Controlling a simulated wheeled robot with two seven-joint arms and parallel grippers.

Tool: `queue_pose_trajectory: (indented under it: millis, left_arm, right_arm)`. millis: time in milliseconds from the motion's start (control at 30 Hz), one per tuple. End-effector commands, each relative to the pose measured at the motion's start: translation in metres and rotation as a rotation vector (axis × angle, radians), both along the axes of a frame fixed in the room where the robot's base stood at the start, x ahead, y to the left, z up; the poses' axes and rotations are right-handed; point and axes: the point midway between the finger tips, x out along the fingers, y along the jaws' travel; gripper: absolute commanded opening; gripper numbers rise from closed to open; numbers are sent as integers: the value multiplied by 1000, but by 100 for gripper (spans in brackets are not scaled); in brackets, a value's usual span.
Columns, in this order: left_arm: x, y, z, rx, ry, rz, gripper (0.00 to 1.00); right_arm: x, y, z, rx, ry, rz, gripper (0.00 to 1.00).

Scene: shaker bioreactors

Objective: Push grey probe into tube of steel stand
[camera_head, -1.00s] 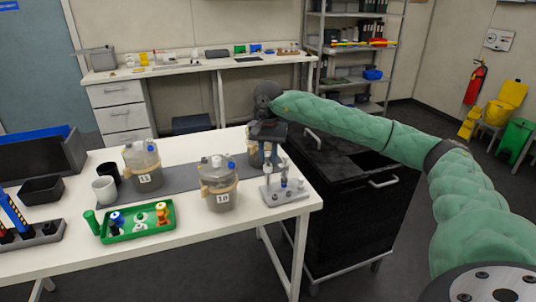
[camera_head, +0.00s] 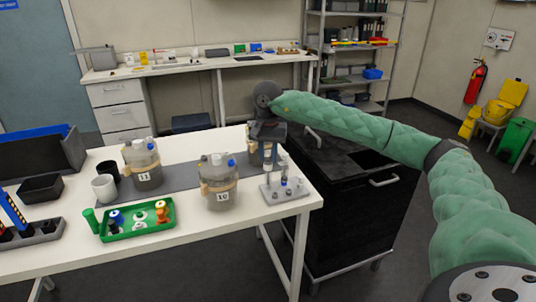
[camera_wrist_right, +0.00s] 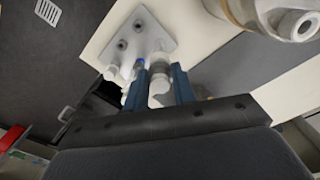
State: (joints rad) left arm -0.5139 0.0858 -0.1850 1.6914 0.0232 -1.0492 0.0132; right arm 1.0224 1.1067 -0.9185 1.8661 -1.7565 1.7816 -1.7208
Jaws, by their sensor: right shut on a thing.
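The steel stand (camera_head: 287,193) is a pale plate with short upright posts near the right end of the white table; its plate (camera_wrist_right: 150,38) also shows in the right wrist view. My right gripper (camera_head: 268,150) is above the stand's back left side, pointing down. In the right wrist view its blue fingers (camera_wrist_right: 158,82) are shut on the pale grey probe (camera_wrist_right: 159,88). The probe's far end points toward the stand; whether it is inside the tube is hidden. My left gripper is not in view.
A jar marked 10 (camera_head: 218,184) stands close left of the stand, and another jar (camera_head: 142,163) farther left. A green tray (camera_head: 151,233) with small coloured parts lies in front. A black cabinet (camera_head: 350,205) stands right of the table.

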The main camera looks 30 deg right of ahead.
Motion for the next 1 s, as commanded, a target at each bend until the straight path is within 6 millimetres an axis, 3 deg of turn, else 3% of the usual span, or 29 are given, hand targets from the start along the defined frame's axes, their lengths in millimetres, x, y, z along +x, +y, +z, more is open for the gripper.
queue_pose_trajectory:
  millis: [900,933,1000]
  left_arm:
    - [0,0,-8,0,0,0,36]
    - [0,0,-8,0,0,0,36]
    - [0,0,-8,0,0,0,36]
  right_arm:
    - [0,0,-10,0,0,0,2]
    - [0,0,-10,0,0,0,30]
    - [0,0,-10,0,0,0,44]
